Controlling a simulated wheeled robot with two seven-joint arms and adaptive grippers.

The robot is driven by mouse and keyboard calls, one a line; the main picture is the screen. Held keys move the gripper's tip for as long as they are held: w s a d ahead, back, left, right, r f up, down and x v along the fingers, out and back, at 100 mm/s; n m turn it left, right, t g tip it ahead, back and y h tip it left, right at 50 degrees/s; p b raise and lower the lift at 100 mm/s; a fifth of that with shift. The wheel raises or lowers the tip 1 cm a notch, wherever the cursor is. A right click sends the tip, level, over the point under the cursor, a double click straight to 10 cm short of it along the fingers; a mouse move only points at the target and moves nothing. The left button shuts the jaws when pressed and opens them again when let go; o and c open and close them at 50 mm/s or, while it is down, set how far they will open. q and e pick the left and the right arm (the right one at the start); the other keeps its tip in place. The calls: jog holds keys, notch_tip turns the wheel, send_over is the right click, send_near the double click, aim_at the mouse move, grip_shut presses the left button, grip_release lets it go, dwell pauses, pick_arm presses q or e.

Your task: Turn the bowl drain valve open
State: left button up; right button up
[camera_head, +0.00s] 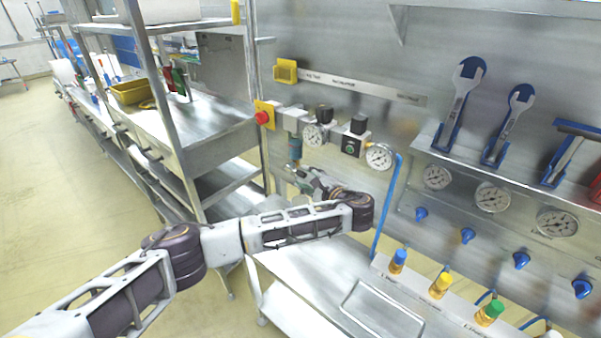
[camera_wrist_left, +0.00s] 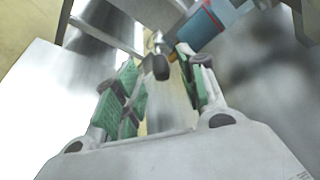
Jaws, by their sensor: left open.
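The filter bowl (camera_head: 295,148) is a blue cylinder hanging under the air unit on the steel wall panel. It also shows, blue with a red band, at the top of the left wrist view (camera_wrist_left: 205,24). A small dark, rounded piece on a silver stem (camera_wrist_left: 160,66), apparently the drain valve, sits near the bowl's lower end. My left gripper (camera_head: 301,180) is just below the bowl. In the wrist view its green-padded fingers (camera_wrist_left: 160,80) are open, with the dark piece between their tips; contact cannot be told. In the head view the valve is too small to make out.
A red knob on a yellow plate (camera_head: 262,117) is left of the bowl. A steel shelf rack (camera_head: 190,160) stands close on the left.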

aim_at(304, 176)
pick_arm(q)
jog(key=shift+p+x, duration=0.45)
jog(key=shift+x, duration=1.9)
jog(key=shift+c, duration=0.3)
grip_shut()
